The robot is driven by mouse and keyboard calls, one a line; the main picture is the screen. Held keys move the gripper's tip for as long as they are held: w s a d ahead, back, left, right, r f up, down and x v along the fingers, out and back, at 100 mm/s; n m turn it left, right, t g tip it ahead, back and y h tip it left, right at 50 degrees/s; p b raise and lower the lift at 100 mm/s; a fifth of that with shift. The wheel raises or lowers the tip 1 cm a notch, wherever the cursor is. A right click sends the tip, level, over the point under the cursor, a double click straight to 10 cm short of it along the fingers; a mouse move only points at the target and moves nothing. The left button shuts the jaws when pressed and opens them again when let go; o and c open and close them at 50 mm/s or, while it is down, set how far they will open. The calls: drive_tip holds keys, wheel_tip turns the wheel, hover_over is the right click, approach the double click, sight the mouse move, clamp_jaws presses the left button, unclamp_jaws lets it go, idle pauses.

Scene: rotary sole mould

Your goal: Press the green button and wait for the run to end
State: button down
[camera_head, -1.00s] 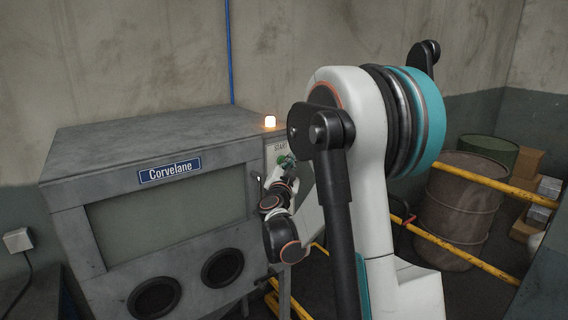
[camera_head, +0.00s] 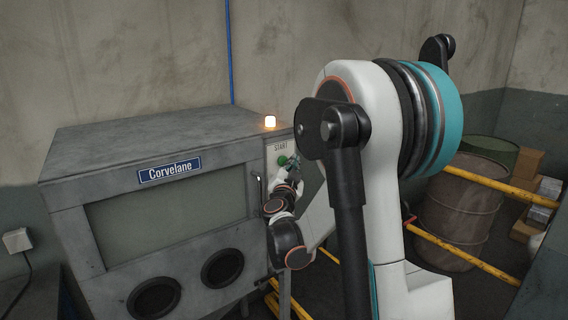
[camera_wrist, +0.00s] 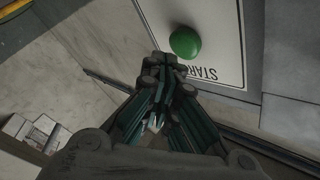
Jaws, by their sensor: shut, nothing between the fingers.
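The green button (camera_head: 282,160) sits on a pale panel marked START (camera_head: 281,147) at the right end of the cabinet front. In the head view my gripper (camera_head: 285,175) is small and partly hidden by my wrist. An amber-white lamp (camera_head: 270,121) glows on top of the cabinet.
The grey Corvelane cabinet (camera_head: 150,215) has a wide window (camera_head: 170,212) and two dark round ports. A handle (camera_head: 257,188) stands beside the panel.

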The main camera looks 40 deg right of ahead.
drive_tip(key=shift+s, duration=0.1)
drive_tip(key=s, duration=0.5)
idle(0.3)
drive_tip(key=shift+w+a, duration=0.1)
idle(0.6)
